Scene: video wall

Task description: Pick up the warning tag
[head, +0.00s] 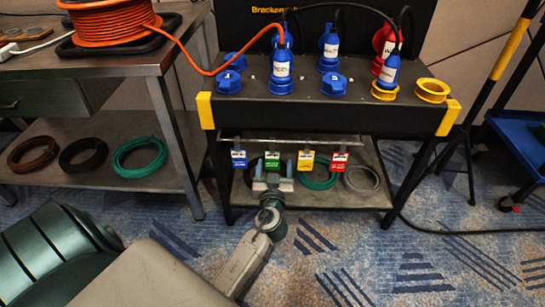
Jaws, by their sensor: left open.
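Several coloured tags hang in a row from a rail under the front of the black socket bench. From left to right they are a blue tag (238,159), a green tag (272,161), a yellow tag (306,160) and a red tag (339,162). Their print is too small to read, so I cannot tell which is the warning tag. My left gripper (272,171) is open, pointing at the bench, with its fingers on either side of the green tag's lower part. I cannot tell whether it touches the tag. My right gripper is not in view.
The black bench (330,115) carries blue, red and yellow plugs and caps. Its lower shelf (340,195) holds cable coils behind the tags. A metal workbench (90,66) with an orange cable reel (108,22) stands left. A blue cart (520,140) and tripod stand right. Carpet in front is clear.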

